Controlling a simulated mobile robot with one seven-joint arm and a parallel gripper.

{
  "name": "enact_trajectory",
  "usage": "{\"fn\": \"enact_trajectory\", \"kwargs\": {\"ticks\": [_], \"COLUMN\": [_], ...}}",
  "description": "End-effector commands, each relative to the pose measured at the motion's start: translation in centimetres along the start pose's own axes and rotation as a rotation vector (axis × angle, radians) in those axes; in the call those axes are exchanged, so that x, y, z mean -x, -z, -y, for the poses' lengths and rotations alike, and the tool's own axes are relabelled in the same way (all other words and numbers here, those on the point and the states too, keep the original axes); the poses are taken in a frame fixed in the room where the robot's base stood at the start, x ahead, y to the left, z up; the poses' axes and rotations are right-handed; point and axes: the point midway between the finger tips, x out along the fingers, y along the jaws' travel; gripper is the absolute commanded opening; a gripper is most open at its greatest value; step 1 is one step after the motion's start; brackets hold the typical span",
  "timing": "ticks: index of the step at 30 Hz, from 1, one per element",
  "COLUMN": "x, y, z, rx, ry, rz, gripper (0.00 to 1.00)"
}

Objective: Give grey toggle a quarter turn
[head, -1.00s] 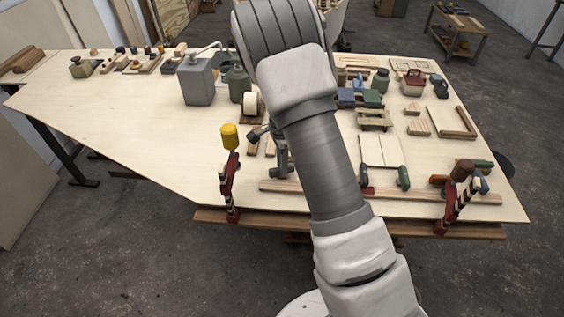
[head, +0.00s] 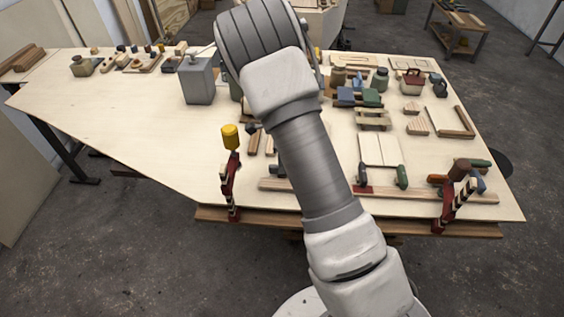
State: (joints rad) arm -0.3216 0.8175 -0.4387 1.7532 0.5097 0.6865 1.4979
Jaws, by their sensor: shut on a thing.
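I cannot make out a grey toggle for certain. A grey metal can (head: 198,84) stands on the plywood table, left of my arm, with a small fitting on its top. My arm crosses the middle of the head view and hides the table behind it. My gripper is hidden behind the arm, so its jaws and whatever is between them do not show.
The plywood table (head: 120,125) is mostly bare at left. A yellow-handled clamp (head: 230,137) and a dark-handled clamp (head: 459,172) stand at its front edge. Jars, a green jar (head: 380,79) among them, wood pieces and a red-lidded container (head: 412,83) crowd the right.

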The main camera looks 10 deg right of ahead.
Motion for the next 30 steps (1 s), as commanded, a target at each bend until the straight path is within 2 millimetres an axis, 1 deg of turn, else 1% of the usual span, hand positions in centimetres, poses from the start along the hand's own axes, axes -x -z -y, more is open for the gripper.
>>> {"fn": "enact_trajectory", "kwargs": {"ticks": [8,9,13,23,26,29,30], "x": [0.1,0.1,0.1,0.2,1.2,2.9,3.7], "y": [0.0,0.0,0.0,0.0,-0.1,-0.1,-0.1], "z": [0.1,0.1,0.1,0.0,0.1,0.1,0.1], "rx": [-0.004,-0.004,-0.003,-0.001,-0.001,-0.002,-0.001], "ry": [0.002,0.002,0.002,0.001,0.002,0.004,0.005], "rz": [0.002,0.002,0.001,0.001,0.002,0.003,0.003], "gripper": [0.00,0.30,0.53,0.53,0.53,0.53,0.53]}}
